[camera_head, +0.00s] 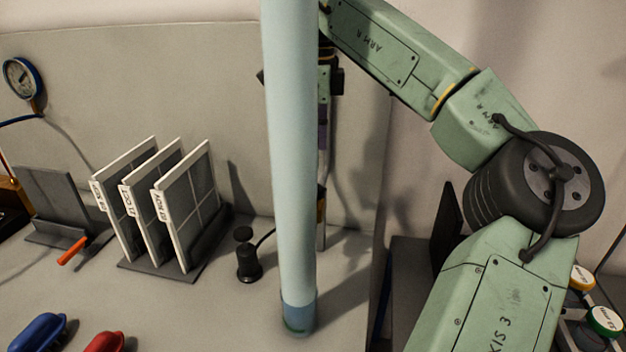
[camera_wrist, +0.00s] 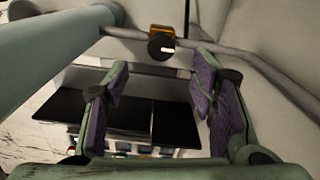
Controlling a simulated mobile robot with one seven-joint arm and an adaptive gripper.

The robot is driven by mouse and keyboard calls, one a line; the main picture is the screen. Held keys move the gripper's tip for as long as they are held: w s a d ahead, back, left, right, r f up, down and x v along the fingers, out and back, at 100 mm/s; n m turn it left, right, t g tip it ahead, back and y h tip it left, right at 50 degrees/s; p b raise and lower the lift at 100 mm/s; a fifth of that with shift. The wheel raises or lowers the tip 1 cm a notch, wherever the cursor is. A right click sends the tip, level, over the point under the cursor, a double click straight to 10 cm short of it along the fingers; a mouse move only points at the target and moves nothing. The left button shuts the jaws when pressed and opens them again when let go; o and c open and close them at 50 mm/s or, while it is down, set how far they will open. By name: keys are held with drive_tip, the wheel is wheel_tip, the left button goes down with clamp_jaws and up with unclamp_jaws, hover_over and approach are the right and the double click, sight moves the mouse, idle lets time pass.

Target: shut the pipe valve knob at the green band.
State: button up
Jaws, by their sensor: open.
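In the wrist view an orange-yellow valve body with a round black knob (camera_wrist: 161,46) sits on a thin grey pipe, beyond my fingertips. The knob has a small pale mark; no green band can be made out on it. My gripper (camera_wrist: 160,76) is open, its purple-padded fingers apart with nothing between them. The knob lies ahead of the gap, apart from both fingers. In the head view my gripper is mostly hidden behind a thick pale-blue column (camera_head: 290,150); a little purple shows at its right edge. An orange-yellow bit (camera_head: 321,203) shows lower there, perhaps the valve.
The column (camera_wrist: 50,58) fills the wrist view's upper left, close to my left finger. A dark panel (camera_wrist: 125,112) lies beyond and below the fingers. In the head view a rack of white-framed panels (camera_head: 185,210), a black knob post (camera_head: 247,260) and blue and red handles (camera_head: 40,332) stand left.

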sight(313, 187)
wheel_tip(313, 187, down, 8)
drive_tip(key=shift+w+r+p, duration=0.1)
drive_tip(key=shift+r+p, duration=0.05)
drive_tip(key=shift+p, duration=0.15)
drive_tip(key=c, duration=1.1)
drive_tip(key=shift+c, duration=0.2)
